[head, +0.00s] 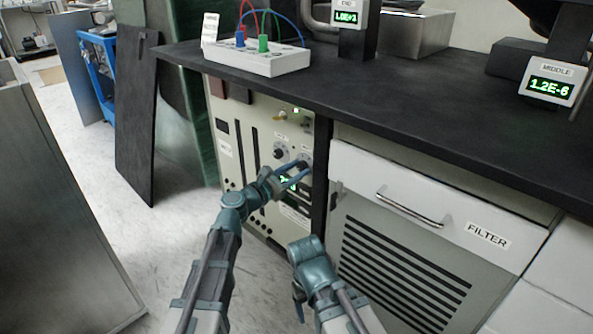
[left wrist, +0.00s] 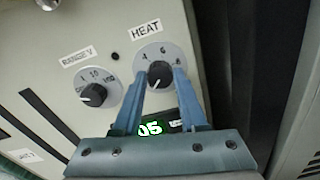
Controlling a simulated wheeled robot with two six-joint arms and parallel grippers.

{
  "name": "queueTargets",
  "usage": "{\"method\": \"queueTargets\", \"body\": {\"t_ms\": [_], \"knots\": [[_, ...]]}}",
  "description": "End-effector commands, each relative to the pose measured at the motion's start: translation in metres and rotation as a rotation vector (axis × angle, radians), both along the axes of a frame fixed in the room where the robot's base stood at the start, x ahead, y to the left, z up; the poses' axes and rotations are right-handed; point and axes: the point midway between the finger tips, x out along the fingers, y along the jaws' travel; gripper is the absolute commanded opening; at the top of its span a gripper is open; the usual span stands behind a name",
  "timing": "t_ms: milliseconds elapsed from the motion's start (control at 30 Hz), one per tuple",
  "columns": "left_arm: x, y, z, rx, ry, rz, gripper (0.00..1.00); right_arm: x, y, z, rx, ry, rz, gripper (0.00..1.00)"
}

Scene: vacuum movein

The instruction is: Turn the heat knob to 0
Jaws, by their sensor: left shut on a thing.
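The black heat knob (left wrist: 160,74) sits on a round light dial with numbers, under a HEAT label (left wrist: 145,31), on the beige control panel (head: 240,172). My left gripper (left wrist: 162,76) is shut on the heat knob, one blue finger on each side of it. In the head view, the left gripper (head: 298,168) reaches the panel and mostly hides the knob. A green display (left wrist: 150,128) below the knob reads 05 where it shows between the fingers. My right gripper (head: 299,303) is low in the head view, away from the panel, and its fingers are mostly hidden.
A RANGE V knob (left wrist: 93,94) is just left of the heat dial. The black countertop (head: 420,105) overhangs the panel. A FILTER drawer (head: 440,205) with a metal handle is to the right. A grey cabinet (head: 50,210) stands at the left, with open floor between.

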Motion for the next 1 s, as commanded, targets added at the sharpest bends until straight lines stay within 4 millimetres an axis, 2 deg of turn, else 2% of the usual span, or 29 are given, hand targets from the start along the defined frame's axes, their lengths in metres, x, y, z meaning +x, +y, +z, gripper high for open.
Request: {"method": "queueTargets", "body": {"t_ms": [667,700,833,867,1000], "knots": [[-0.001,0.0006,-0.0009,-0.037,0.04,0.0,0.0,0.0,0.0,-0.0004,0.0,0.0,0.0,0.72],[-0.0011,0.0006,-0.0009,-0.036,0.039,0.0,0.45,0.0,0.0,-0.0004,0.0,0.0,0.0,0.72],[-0.0008,0.0005,-0.0007,-0.037,0.039,0.0,0.69,0.0,0.0,-0.0003,0.0,0.0,0.0,0.72],[-0.0009,0.0004,-0.0006,-0.037,0.039,0.0,0.72,0.0,0.0,-0.0003,0.0,0.0,0.0,0.72],[-0.0005,0.0002,-0.0004,-0.037,0.039,0.0,0.72,0.0,0.0,-0.0002,0.0,0.0,0.0,0.72]]}}
